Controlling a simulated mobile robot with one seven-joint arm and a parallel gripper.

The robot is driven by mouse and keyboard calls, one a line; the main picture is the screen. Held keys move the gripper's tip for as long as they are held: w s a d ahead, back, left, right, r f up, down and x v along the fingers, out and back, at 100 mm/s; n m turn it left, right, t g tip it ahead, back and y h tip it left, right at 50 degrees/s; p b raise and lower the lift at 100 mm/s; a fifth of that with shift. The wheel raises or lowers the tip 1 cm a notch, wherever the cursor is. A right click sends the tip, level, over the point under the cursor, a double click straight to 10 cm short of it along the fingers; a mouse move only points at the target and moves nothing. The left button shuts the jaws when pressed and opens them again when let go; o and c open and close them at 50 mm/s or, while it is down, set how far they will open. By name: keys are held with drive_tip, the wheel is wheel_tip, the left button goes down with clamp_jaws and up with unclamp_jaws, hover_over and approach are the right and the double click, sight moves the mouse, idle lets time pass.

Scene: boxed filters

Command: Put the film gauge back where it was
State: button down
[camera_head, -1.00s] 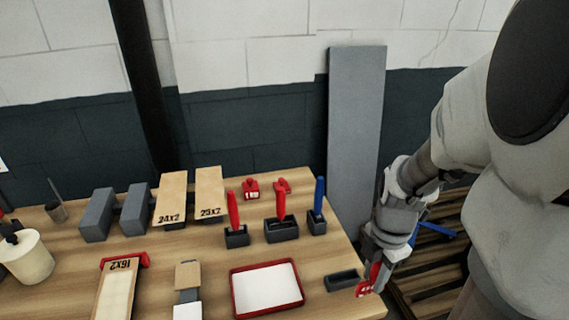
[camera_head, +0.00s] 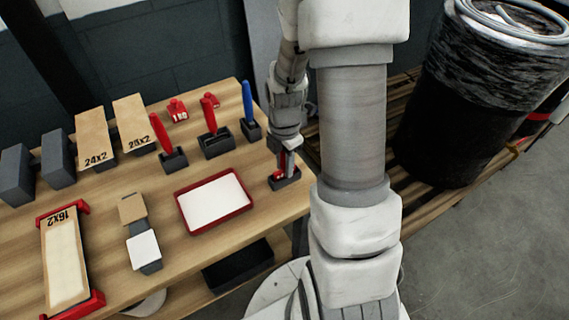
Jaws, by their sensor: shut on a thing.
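The film gauge (camera_head: 279,175) is a small red piece with a pale marking, partly hidden by my gripper. My gripper (camera_head: 286,164) points down at the right edge of the bench and is shut on it. A low dark holder (camera_head: 288,184) is directly below, and the gauge's lower part overlaps it in the picture. I cannot tell whether the gauge is seated in the holder or just above it.
A red-rimmed white tray (camera_head: 214,202) lies left of the holder. Red-handled and blue-handled tools (camera_head: 249,102) stand in dark holders behind, near a red labelled block (camera_head: 177,110). Bare bench top (camera_head: 180,268) shows in front.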

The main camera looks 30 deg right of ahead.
drive_tip(key=shift+f, duration=0.2)
drive_tip(key=c, duration=0.7)
unclamp_jaws()
drive_tip(key=shift+o, duration=0.2)
drive_tip(key=shift+r, duration=0.1)
wheel_tip(320, 180, up, 12)
drive_tip(key=shift+r+p, duration=0.15)
drive_tip(key=shift+p, duration=0.6)
